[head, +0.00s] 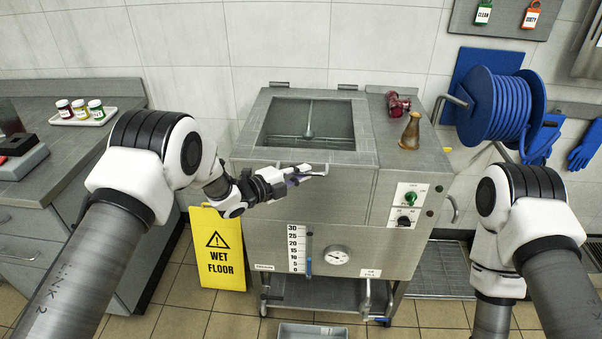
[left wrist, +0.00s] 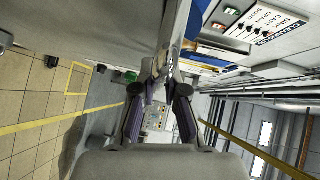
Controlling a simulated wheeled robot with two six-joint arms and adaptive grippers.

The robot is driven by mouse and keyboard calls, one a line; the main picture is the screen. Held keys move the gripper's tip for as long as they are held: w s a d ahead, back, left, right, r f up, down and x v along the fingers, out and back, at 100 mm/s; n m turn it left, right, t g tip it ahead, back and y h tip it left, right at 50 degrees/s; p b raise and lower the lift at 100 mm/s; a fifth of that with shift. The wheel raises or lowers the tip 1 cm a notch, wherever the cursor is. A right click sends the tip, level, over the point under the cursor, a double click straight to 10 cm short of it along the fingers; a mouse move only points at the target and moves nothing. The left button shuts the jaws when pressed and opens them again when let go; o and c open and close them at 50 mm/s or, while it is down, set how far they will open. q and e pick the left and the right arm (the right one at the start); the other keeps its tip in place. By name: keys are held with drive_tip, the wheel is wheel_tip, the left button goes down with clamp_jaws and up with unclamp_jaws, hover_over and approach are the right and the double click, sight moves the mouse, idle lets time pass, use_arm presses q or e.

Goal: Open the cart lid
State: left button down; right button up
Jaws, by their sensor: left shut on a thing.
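The steel cart (head: 320,225) stands in the middle of the head view. Its lid (head: 367,158) lies flat and shut on top, with a dark window and two hinges along the back edge. A bar-like lid handle (head: 318,168) runs along the lid's front edge. My left gripper (head: 292,178) reaches in from the left and is shut on this handle. In the left wrist view its fingers (left wrist: 160,90) meet at the metal handle, but the grip itself is partly hidden. My right arm shows at the right, with its gripper out of view.
A brown flask (head: 411,132) and a red part (head: 398,103) stand on the cart top right of the lid. A yellow wet floor sign (head: 218,250) stands at the cart's left. A blue hose reel (head: 500,107) hangs behind on the right. A counter (head: 60,150) is at left.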

use_arm(q)
drive_tip(key=w+r+p, duration=0.3)
drive_tip(key=r+p, duration=0.2)
drive_tip(key=r, duration=0.5)
drive_tip(key=w+r+p, duration=0.3)
drive_tip(key=r+p, duration=0.2)
drive_tip(key=r, duration=0.5)
drive_tip(key=w+r+p, duration=0.3)
drive_tip(key=r+p, duration=0.3)
drive_tip(key=r, duration=0.4)
drive_tip(key=shift+w+r+n+g+y, duration=0.15)
drive_tip(key=shift+w+n+g+y, duration=0.25)
drive_tip(key=c, duration=1.2)
unclamp_jaws()
drive_tip(key=shift+s+a, duration=0.1)
